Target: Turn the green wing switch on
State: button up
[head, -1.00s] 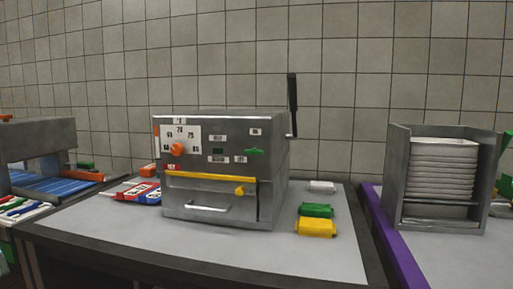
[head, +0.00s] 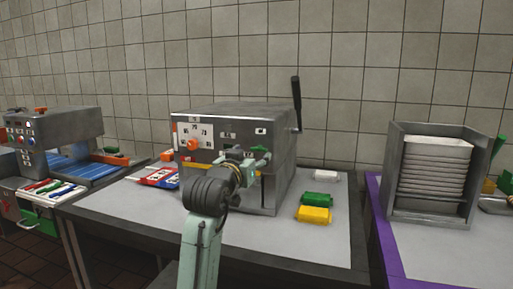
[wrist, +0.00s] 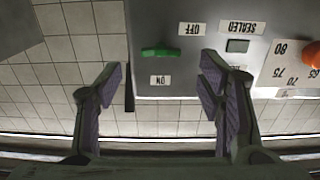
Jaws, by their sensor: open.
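The green wing switch (head: 259,149) is on the front panel of a grey metal machine (head: 240,115). In the wrist view the switch (wrist: 160,52) lies level, with its long side across the picture. The ON label (wrist: 160,80) is just below it and the OFF label (wrist: 192,28) is above and to the right. My gripper (wrist: 162,68) is open and empty, with one finger on each side of the switch, apart from it. In the head view my gripper (head: 250,163) is close to the panel and partly hides it.
An orange dial (head: 192,144) is left on the panel. A black lever (head: 296,102) stands at the machine's right side. White, green and yellow (head: 314,215) blocks lie on the table to the right. A rack of white trays (head: 436,165) stands further right.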

aim_at(258, 150)
jog(key=shift+p+x, duration=0.5)
jog(key=shift+x, duration=1.85)
jog(key=c, duration=1.1)
jog(key=shift+c, duration=0.2)
